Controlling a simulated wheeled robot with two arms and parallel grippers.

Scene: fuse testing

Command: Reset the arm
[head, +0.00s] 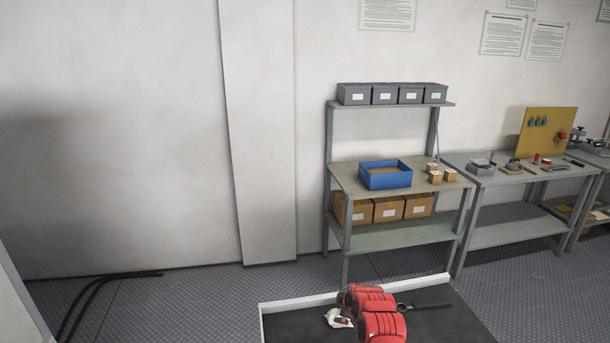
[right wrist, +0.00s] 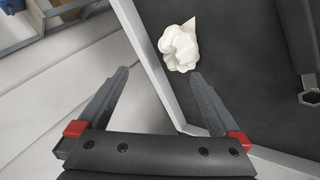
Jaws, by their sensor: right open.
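My right gripper (right wrist: 161,76) shows in the right wrist view, its two grey fingers spread wide apart with nothing between them. Beyond its right fingertip a crumpled white piece (right wrist: 180,46) lies on a dark surface (right wrist: 235,75).
A dark wrench-like tool (head: 425,306) lies right of the red objects. A grey shelf table (head: 345,178) behind holds a blue bin (head: 385,180), small brown boxes (head: 442,176) and grey bins (head: 380,95). A workbench (head: 480,182) stands at right. The floor at left is mostly clear.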

